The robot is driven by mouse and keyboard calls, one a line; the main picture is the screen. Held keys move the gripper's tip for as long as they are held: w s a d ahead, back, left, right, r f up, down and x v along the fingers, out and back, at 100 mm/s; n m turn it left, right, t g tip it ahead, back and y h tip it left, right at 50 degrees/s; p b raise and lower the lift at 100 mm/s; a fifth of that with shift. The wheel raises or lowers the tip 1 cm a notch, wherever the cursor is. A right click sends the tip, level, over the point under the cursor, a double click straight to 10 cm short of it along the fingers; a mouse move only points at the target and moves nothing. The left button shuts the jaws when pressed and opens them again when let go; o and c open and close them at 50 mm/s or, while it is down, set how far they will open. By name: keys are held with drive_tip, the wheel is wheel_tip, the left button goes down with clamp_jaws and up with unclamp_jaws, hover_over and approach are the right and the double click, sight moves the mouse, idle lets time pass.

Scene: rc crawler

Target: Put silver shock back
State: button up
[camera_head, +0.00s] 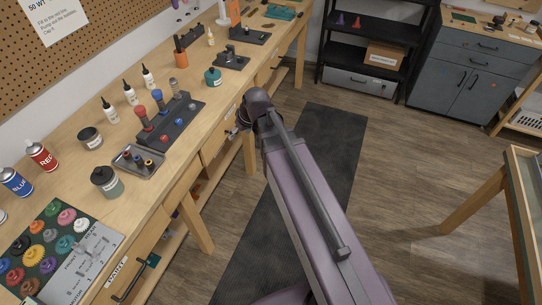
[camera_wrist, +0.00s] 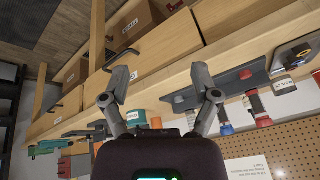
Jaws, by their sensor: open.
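A black rack (camera_head: 186,119) on the workbench holds upright shocks. One has a red top (camera_head: 141,112), one a blue top (camera_head: 157,97), and one at the far end looks grey or silver (camera_head: 174,87). Small red and blue knobs show along the rack's near side. In the wrist view the rack (camera_wrist: 215,88) is tilted in the picture, behind and right of my fingers. My gripper (camera_wrist: 158,98) is open, with nothing between its fingertips. In the head view it is beside the bench's front edge, right of the rack, and my arm partly hides it.
A metal tray (camera_head: 152,171) with small parts sits near the bench edge. A dark jar (camera_head: 106,181), a teal jar (camera_head: 212,77) and white bottles (camera_head: 110,110) stand around the rack. Drawers (camera_wrist: 150,60) line the bench front. The floor mat (camera_head: 335,150) is clear.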

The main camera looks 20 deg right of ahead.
drive_tip(key=s+d+f+m+g+h, duration=0.1)
drive_tip(key=s+d+m+g+h, duration=0.2)
drive_tip(key=s+d, duration=0.4)
drive_tip(key=s, duration=0.4)
drive_tip(key=shift+s+d+f, duration=0.25)
drive_tip(key=shift+d, duration=0.05)
idle(0.3)
